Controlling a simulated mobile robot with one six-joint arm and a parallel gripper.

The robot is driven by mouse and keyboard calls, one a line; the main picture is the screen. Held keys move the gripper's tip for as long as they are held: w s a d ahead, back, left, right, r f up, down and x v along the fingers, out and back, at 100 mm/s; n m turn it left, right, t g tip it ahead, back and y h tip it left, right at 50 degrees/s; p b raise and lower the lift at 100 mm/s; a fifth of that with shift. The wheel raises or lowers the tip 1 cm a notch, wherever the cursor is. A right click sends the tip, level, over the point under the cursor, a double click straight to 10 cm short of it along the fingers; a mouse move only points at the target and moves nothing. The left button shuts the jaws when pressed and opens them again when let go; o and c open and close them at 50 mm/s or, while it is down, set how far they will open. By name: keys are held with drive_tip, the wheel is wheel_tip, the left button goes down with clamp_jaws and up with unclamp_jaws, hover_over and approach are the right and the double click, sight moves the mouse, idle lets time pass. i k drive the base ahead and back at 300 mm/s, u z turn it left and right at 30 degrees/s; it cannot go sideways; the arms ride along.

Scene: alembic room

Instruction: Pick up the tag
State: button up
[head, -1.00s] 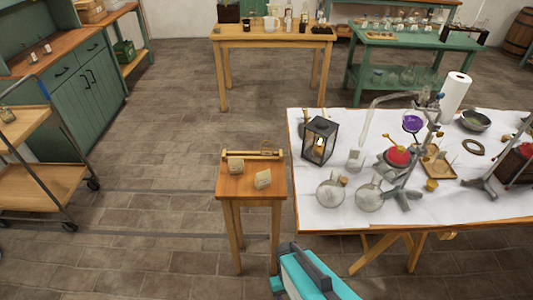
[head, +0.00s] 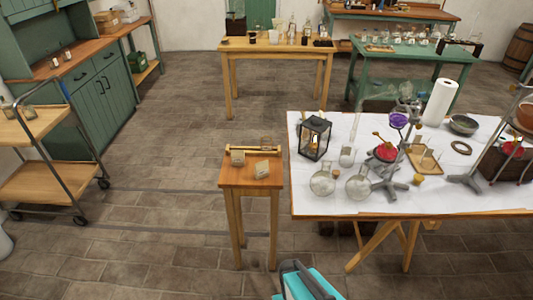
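Two small beige tag-like pieces lie on a small wooden stand. One piece (head: 238,157) is at the left, and the other piece (head: 262,169) is to its right and a little nearer. I cannot tell from this distance which one is the tag, or read any marks. The small stand (head: 233,179) has a square top and is left of the white-covered table. A teal and dark grey part of my arm shows at the bottom edge, below and right of the stand, apart from the pieces. My gripper's fingers are not visible.
A brass-coloured bar (head: 250,149) lies behind the pieces on the stand. The white-covered table (head: 450,195) at the right bears round flasks (head: 322,182), a black lantern (head: 314,138) and glassware. A wheeled cart (head: 50,185) stands at the left. The floor between cart and stand is free.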

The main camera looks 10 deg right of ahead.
sight(264, 145)
drive_tip(key=z, duration=1.25)
drive_tip(key=k, duration=0.1)
drive_tip(key=u, duration=2.7)
drive_tip(key=i, duration=2.35)
drive_tip(key=z, duration=0.05)
